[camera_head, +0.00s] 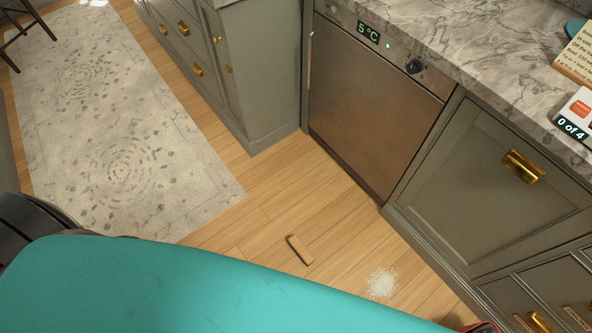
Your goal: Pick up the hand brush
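A small wooden block-shaped object (299,249), which looks like the hand brush, lies flat on the wooden floor. It is tan on top with a dark edge along its left side. Its bristles cannot be made out. It lies between the patterned rug and the cabinets, with clear floor around it. Neither of my grippers can be made out in this view, so nothing is seen touching the brush.
A patch of white powder or crumbs (382,283) lies on the floor right of the brush. A dishwasher-like appliance (370,95) reading 5 °C and grey cabinets (490,185) bound the floor on the right. A patterned rug (120,130) covers the left. A marble counter (470,40) runs above.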

